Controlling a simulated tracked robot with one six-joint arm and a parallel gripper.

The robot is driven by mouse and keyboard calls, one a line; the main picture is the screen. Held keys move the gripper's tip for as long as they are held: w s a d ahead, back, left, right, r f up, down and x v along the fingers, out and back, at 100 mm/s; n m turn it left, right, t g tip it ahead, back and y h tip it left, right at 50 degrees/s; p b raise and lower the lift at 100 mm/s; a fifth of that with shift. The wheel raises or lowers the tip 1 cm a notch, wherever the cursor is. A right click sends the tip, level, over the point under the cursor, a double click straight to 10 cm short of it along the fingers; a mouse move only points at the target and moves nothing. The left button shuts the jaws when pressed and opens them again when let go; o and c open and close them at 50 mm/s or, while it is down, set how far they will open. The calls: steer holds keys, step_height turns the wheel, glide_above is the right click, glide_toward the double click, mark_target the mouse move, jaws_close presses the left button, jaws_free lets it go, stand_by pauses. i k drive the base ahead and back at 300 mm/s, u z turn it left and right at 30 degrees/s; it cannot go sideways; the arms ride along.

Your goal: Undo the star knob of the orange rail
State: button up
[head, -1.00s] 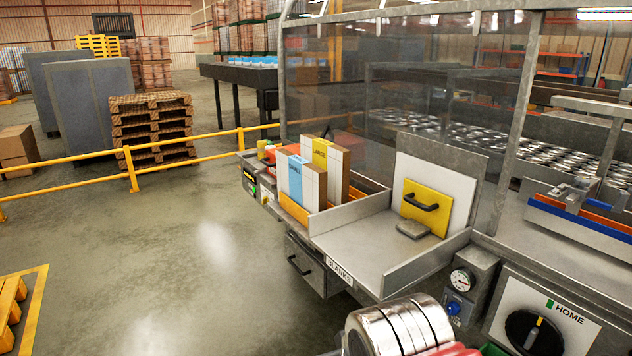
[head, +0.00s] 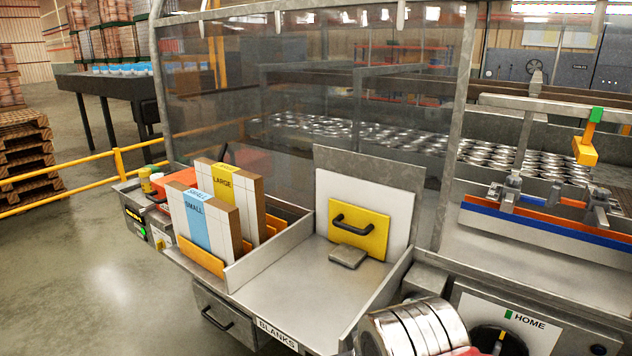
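The orange rail (head: 537,213) lies in the right part of the head view, behind a blue rail (head: 540,228) on the metal machine bed. Grey clamp-like fittings stand along it, one near its left end (head: 507,190) and one further right (head: 597,203). Which part is the star knob is too small to tell. My gripper is not in view.
A yellow block with a green top (head: 585,150) stands above the rail's right part. A clear screen (head: 330,90) fronts the cans. A yellow handled plate (head: 358,230), a box holder (head: 200,257) and a HOME dial panel (head: 525,320) are nearer. Open floor (head: 90,260) is at left.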

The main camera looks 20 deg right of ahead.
mark_target(602, 194)
steer(key=z, duration=0.6)
steer(key=i, duration=1.05)
steer(key=z, duration=0.55)
